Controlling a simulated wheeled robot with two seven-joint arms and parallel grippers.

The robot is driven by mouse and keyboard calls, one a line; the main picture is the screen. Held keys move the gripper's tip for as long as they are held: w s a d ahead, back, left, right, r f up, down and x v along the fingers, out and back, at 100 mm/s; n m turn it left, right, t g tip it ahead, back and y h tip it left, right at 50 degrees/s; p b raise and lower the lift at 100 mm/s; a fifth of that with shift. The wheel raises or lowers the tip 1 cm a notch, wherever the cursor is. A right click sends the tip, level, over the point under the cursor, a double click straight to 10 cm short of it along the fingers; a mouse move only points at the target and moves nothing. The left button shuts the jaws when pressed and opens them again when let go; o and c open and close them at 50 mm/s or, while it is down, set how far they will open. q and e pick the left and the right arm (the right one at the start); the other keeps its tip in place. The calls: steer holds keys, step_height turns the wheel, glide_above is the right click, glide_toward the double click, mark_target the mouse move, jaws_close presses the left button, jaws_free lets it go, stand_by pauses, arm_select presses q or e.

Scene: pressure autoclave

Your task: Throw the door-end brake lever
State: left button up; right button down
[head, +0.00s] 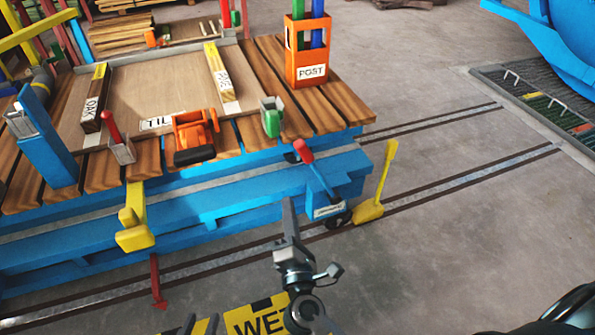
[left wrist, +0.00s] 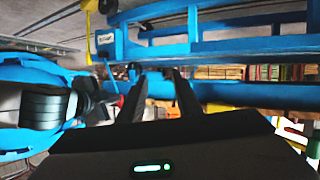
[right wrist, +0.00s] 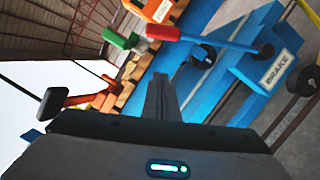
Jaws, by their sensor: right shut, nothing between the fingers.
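The brake lever (head: 319,173) stands at the right front end of the blue trolley, red handle up and leaning left, above a white label plate (head: 328,211). In the right wrist view its red handle (right wrist: 162,33) lies above my fingertips, and the plate reads BRAKE (right wrist: 279,70). My right gripper (head: 288,203) is shut and empty, just in front and left of the lever, with a visible gap in its wrist view. My left gripper (head: 199,326) shows only its fingertips at the bottom edge. In the left wrist view its fingers (left wrist: 160,90) are apart with nothing between them.
A yellow chock-like piece (head: 376,190) stands right of the lever. A yellow WET sign (head: 255,318) is below.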

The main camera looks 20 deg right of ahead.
steer(key=shift+w, duration=0.1)
